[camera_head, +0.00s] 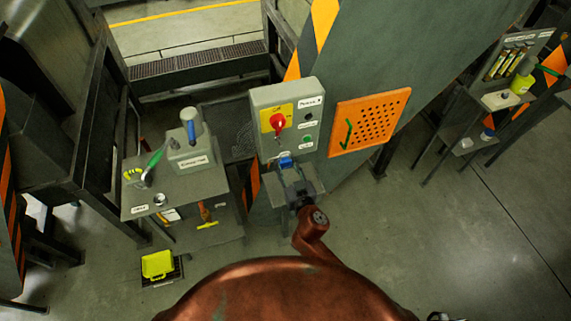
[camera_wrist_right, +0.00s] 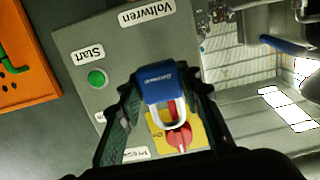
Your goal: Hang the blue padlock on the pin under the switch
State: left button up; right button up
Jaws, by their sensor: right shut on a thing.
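The blue padlock (camera_head: 286,161) is in my right gripper (camera_head: 288,169), just below the grey switch box (camera_head: 254,118). In the right wrist view, which shows the box upside down, the padlock (camera_wrist_right: 155,82) is held between the two fingers, with its pale shackle (camera_wrist_right: 184,110) pointing toward the picture's bottom. There the shackle overlaps the red switch (camera_wrist_right: 179,137) on its yellow plate. The switch (camera_head: 278,122) shows clear of the gripper in the head view. The pin under it is too small to make out. I cannot tell whether the padlock touches the box. My left gripper is not in view.
An orange perforated panel (camera_head: 367,122) with a green handle is right of the box. A grey side table (camera_head: 190,185) with a blue-handled device (camera_head: 191,143) stands at left. Open floor lies to the right.

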aim_at(278, 147)
jog(key=shift+r+b+x, duration=0.2)
jog(key=shift+b+x, duration=0.2)
jog(key=shift+x, duration=1.2)
jog(key=shift+r+b+x, duration=0.2)
jog(key=shift+b+x, duration=0.2)
jog(key=shift+x, duration=1.25)
dwell(0.7)
jog(key=shift+w+r, duration=0.1)
jog(key=shift+r, duration=0.2)
jog(key=shift+f+b, duration=0.35)
jog(key=shift+b, duration=0.1)
jog(key=shift+f, duration=0.15)
jog(key=shift+f+b, duration=0.3)
jog(key=shift+f, duration=0.1)
jog(key=o, duration=0.6)
jog(key=shift+f, duration=0.1)
jog(key=o, duration=0.6)
jog(key=shift+w+a+f, duration=0.1)
jog(key=shift+w+f, duration=0.1)
jog(key=shift+w, duration=0.1)
jog(key=shift+c, duration=0.2)
